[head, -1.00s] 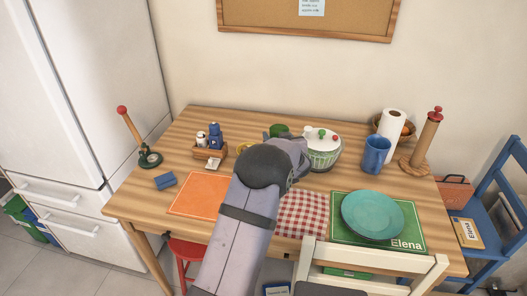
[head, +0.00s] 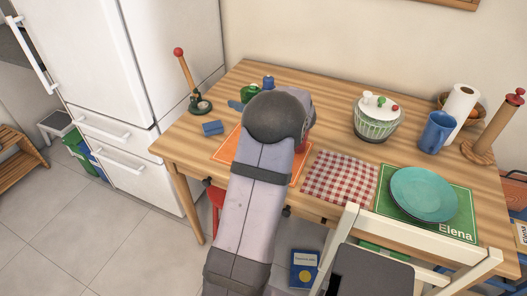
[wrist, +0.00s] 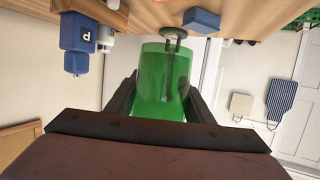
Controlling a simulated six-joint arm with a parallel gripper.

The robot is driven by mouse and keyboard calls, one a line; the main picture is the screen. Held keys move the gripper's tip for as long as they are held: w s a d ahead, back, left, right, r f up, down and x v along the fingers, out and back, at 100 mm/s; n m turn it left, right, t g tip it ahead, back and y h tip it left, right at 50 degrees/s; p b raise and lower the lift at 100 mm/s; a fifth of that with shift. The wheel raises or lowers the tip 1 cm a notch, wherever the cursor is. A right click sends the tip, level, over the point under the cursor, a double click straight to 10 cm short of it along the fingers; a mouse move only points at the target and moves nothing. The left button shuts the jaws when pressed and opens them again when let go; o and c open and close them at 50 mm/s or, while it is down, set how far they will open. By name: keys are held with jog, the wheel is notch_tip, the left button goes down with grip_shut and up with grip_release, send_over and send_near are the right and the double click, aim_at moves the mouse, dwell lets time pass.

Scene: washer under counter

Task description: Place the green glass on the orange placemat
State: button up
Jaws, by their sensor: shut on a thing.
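The green glass (wrist: 165,80) sits between the two fingers of my gripper (wrist: 160,100) in the wrist view, and the gripper is shut on it. In the head view the glass's green top (head: 250,91) shows just beyond my arm. The orange placemat (head: 226,148) lies on the table's left front part, partly covered by my arm. My gripper's fingers are hidden behind my arm in the head view. I cannot tell whether the glass is over the mat or how high it is.
A small blue box (head: 212,128) lies left of the mat. A red-knobbed stand (head: 200,103) is behind it. A blue shaker (head: 268,82) stands near the back edge. A checked cloth (head: 340,178), a lidded bowl (head: 377,118) and a teal plate (head: 424,193) are to the right.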

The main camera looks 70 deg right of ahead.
jog(key=shift+w+a+f+b, duration=0.15)
jog(key=shift+a+f+b, duration=0.1)
jog(key=shift+f, duration=1.35)
jog(key=shift+w+a+f+b, duration=0.1)
jog(key=shift+a+f, duration=0.15)
jog(key=shift+f, duration=1.3)
jog(key=shift+w+a+f+b, duration=0.15)
jog(key=shift+a+f+b, duration=0.1)
jog(key=shift+f, duration=1.35)
jog(key=shift+f, duration=0.15)
jog(key=o, duration=1.2)
jog(key=shift+y, duration=0.4)
jog(key=shift+c, duration=0.2)
jog(key=shift+n, duration=0.3)
